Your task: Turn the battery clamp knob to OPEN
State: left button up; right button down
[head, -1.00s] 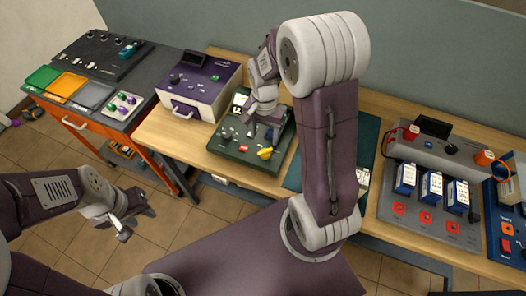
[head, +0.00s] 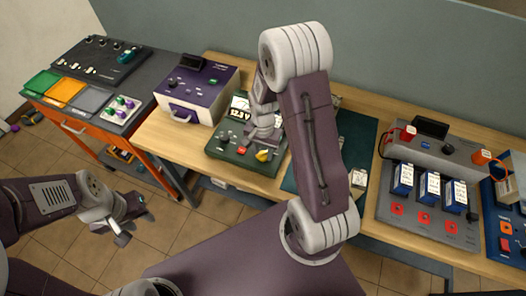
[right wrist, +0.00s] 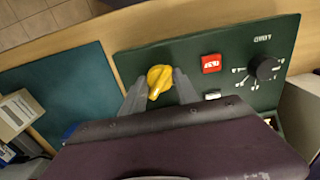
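A green instrument panel (head: 226,154) on the bench carries a yellow knob (head: 262,155) near its front right corner. I cannot read a clamp or OPEN label beside this knob. In the right wrist view the yellow knob (right wrist: 160,80) has its bar slanted, and the two grey fingers of my right gripper (right wrist: 159,88) lie on either side of it, apart. Whether they touch it I cannot tell. In the head view, my right gripper is over the panel, partly hidden by my arm. My left gripper (head: 132,216) is open and empty, left of the bench above the floor.
The panel also has a red button (right wrist: 211,63) and a black dial (right wrist: 264,67). A purple box (head: 196,93) stands left of it and a teal mat (head: 357,140) right. A grey battery rack (head: 428,208) with blue batteries is further right.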

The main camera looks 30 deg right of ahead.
dwell(0.3)
jog(key=n+p, duration=0.1)
jog(key=n, duration=0.3)
jog(key=n+p, duration=0.1)
jog(key=n, duration=0.8)
jog(key=shift+s+p, duration=0.1)
jog(key=shift+p, duration=0.25)
jog(key=n, duration=0.4)
jog(key=shift+f+n+p, duration=0.1)
jog(key=shift+n+p, duration=0.2)
jog(key=shift+n, duration=0.3)
jog(key=c, duration=0.9)
grip_release()
